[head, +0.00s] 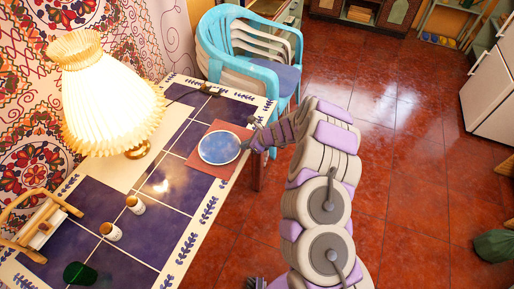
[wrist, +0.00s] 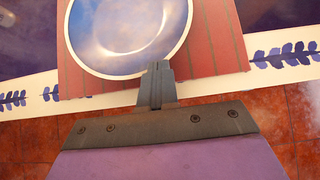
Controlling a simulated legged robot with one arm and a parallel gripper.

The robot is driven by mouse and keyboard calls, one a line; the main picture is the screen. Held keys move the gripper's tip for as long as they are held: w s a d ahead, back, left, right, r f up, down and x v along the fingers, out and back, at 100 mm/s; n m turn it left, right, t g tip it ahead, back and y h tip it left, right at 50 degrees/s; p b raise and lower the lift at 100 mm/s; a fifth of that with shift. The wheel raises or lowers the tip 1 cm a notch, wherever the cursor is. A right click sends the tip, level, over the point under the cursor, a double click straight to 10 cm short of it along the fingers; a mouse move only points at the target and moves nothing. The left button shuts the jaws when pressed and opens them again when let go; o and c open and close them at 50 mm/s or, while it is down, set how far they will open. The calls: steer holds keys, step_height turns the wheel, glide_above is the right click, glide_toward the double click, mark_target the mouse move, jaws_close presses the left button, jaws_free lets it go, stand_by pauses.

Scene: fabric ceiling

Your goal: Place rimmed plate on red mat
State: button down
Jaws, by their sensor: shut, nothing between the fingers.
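The rimmed plate (head: 219,147), round and blue-grey with a pale rim, lies flat on the red mat (head: 203,183) near the right edge of the tiled table. In the wrist view the plate (wrist: 125,30) fills the upper middle, over the striped red mat (wrist: 231,45). My gripper (head: 250,141) is at the plate's right side in the head view. In the wrist view my gripper (wrist: 158,70) is shut with nothing in it, its tip at the plate's near rim. I cannot tell whether it touches the rim.
Two small jars (head: 110,231), a dark green cup (head: 79,273) and a wooden rack (head: 38,222) are at the near left. Stacked chairs (head: 250,50) stand beyond the table. Red floor is open at right.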

steer(key=shift+a, duration=0.3)
steer(key=shift+d, duration=0.1)
steer(key=shift+d, duration=0.5)
steer(key=d, duration=0.1)
steer(key=s+d, duration=0.1)
steer(key=d, duration=0.1)
steer(key=shift+s+p, duration=0.1)
steer(key=shift+p, duration=0.3)
steer(key=p+v, duration=0.2)
steer(key=v, duration=0.7)
steer(key=shift+d+r, duration=0.15)
steer(key=shift+r, duration=0.1)
steer(key=shift+s, duration=0.1)
